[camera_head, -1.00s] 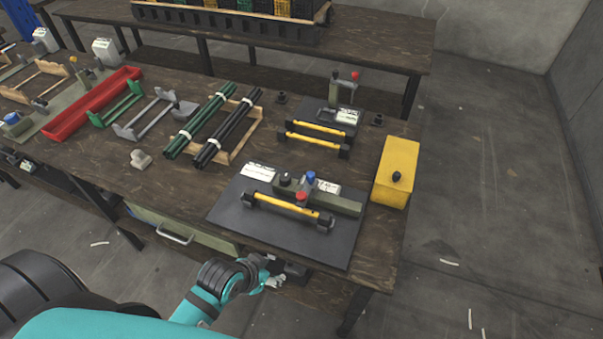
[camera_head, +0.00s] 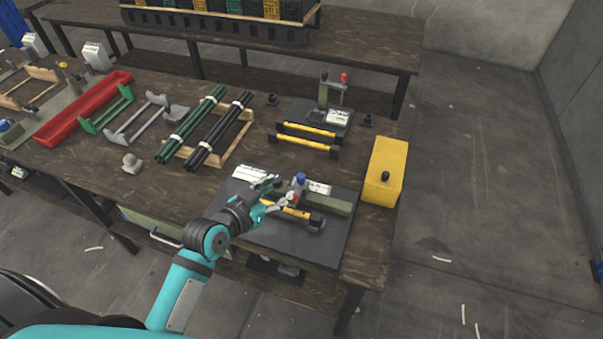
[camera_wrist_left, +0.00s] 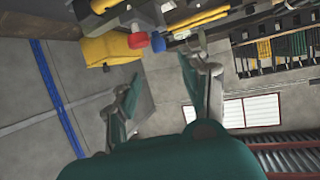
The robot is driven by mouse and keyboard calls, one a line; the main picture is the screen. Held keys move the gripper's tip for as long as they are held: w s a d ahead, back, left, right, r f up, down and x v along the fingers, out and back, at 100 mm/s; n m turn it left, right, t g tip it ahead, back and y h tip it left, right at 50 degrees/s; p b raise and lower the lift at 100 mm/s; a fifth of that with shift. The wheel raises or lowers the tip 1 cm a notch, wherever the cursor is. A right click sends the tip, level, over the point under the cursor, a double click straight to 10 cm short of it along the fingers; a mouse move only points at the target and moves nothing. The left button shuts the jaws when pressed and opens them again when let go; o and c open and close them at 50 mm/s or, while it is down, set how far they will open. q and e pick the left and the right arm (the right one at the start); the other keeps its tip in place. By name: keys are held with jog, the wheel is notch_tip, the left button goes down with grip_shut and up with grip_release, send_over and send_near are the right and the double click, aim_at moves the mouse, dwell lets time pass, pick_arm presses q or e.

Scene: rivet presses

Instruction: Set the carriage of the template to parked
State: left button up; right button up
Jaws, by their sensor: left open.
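The template appears to be the dark plate (camera_head: 325,250) with a grey-green rail (camera_head: 338,207) and a yellow bar with black ends along its front. A blue knob (camera_head: 299,179) stands on the rail, and a red knob (camera_head: 294,197) sits in front of it. In the left wrist view the red knob (camera_wrist_left: 138,40) and blue knob (camera_wrist_left: 158,42) lie just beyond the fingertips. My left gripper (camera_head: 280,191) is open and over the plate's left part, close to the red knob. It hides the bar's left end and the black knob. My right gripper is not in view.
A yellow box (camera_head: 385,172) with a black knob stands right of the plate. Behind is a similar smaller fixture (camera_head: 318,122) with yellow bars. Dark rods (camera_head: 220,130) lie on a wooden rack at left. A red tray (camera_head: 82,108) is farther left.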

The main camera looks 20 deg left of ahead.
aim_at(300, 177)
pick_arm(q)
jog(key=x, duration=1.1)
jog(key=shift+w+f+p, duration=0.15)
jog(key=shift+w+p, duration=0.05)
jog(key=shift+p, duration=0.1)
jog(key=shift+c, duration=0.4)
grip_shut()
